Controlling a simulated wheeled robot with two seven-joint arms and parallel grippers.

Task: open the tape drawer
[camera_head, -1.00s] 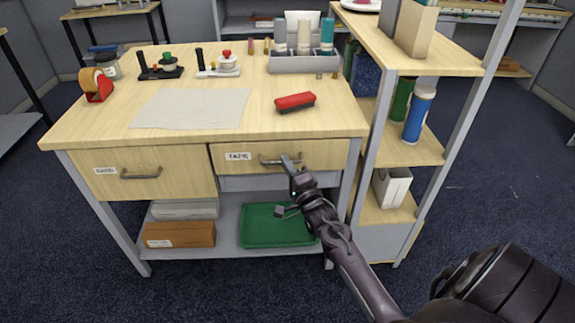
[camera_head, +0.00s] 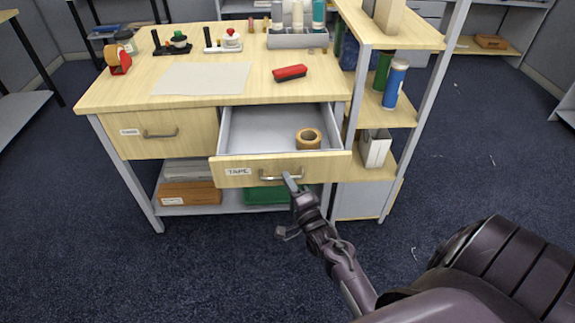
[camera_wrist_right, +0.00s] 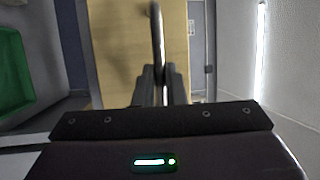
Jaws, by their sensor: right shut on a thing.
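The tape drawer (camera_head: 275,168), labelled TAPE, stands pulled out from the right side of the desk. A brown roll of tape (camera_head: 308,138) lies inside it, toward the right. My right gripper (camera_head: 291,184) is shut on the drawer's metal handle (camera_head: 270,177), near its right part. In the right wrist view the handle (camera_wrist_right: 157,35) runs between the fingers (camera_wrist_right: 160,85), in front of the wooden drawer front (camera_wrist_right: 115,50). My left gripper is not in view.
The other drawer (camera_head: 165,133) at left is closed. A red stapler-like item (camera_head: 290,72), a paper sheet (camera_head: 203,79) and stamps stand on the desk top. A shelf unit (camera_head: 385,110) stands close on the right. Floor in front is clear.

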